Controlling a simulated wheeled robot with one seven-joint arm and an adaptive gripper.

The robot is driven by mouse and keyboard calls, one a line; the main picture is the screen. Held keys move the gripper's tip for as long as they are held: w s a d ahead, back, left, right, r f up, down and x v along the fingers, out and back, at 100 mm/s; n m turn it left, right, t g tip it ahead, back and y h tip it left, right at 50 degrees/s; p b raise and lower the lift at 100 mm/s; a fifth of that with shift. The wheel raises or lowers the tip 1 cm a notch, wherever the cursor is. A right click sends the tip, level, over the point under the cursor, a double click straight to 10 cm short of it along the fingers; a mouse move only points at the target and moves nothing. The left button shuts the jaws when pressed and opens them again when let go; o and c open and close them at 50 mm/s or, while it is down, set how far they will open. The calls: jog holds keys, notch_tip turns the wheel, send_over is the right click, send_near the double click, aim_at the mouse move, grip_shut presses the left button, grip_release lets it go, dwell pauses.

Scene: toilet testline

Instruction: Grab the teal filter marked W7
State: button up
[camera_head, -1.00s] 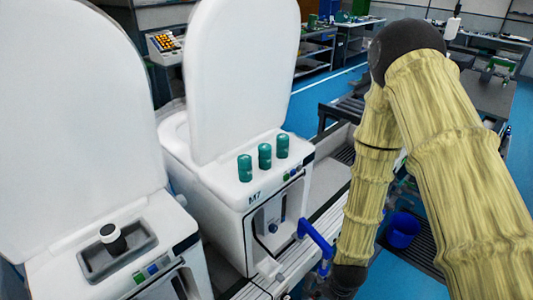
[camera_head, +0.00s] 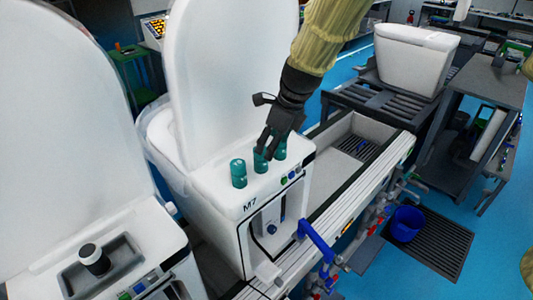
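Three teal filters stand upright in a row on top of the white toilet unit labelled M7 (camera_head: 212,188): a left one (camera_head: 238,173), a middle one (camera_head: 260,164) and a right one (camera_head: 281,152). Any markings on them are too small to read. My gripper (camera_head: 268,146) points down at the middle and right filters. Its dark fingers cover the upper part of the middle filter and part of the right one. I cannot tell whether the fingers touch a filter or how far apart they are. The left filter is fully visible and clear of the gripper.
The raised white lid (camera_head: 230,75) stands close behind the filters. Another toilet unit with a dark recessed tray (camera_head: 105,268) is at the lower left. A blue pipe handle (camera_head: 316,238) sticks out in front. A blue bucket (camera_head: 405,226) sits at the right.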

aim_at(264, 152)
jog(key=shift+w+a+f+m+p, duration=0.25)
jog(key=shift+w+a+f+p, duration=0.15)
jog(key=shift+w+a, duration=0.15)
jog(key=shift+w+a+f+m+p, duration=0.3)
jog(key=shift+w+a+p, duration=0.1)
jog(key=shift+a, duration=0.25)
jog(key=shift+w+f+y+p, duration=0.1)
jog(key=shift+w+f+p, duration=0.15)
jog(key=shift+f, duration=0.4)
jog(key=shift+w+f+y+p, duration=0.15)
jog(key=shift+f+p, duration=0.15)
jog(key=shift+f, duration=0.3)
jog(key=shift+w+f+y+p, duration=0.1)
jog(key=shift+w+f+p, duration=0.15)
jog(key=shift+f, duration=0.4)
jog(key=shift+s+a+f, duration=0.1)
jog(key=shift+a+f, duration=0.35)
jog(key=shift+a, duration=0.2)
jog(key=shift+d+f, duration=0.15)
jog(key=shift+d, duration=0.15)
jog(key=shift+a, duration=0.2)
jog(key=c, duration=1)
jog(key=shift+d, duration=0.1)
jog(key=shift+c, duration=0.7)
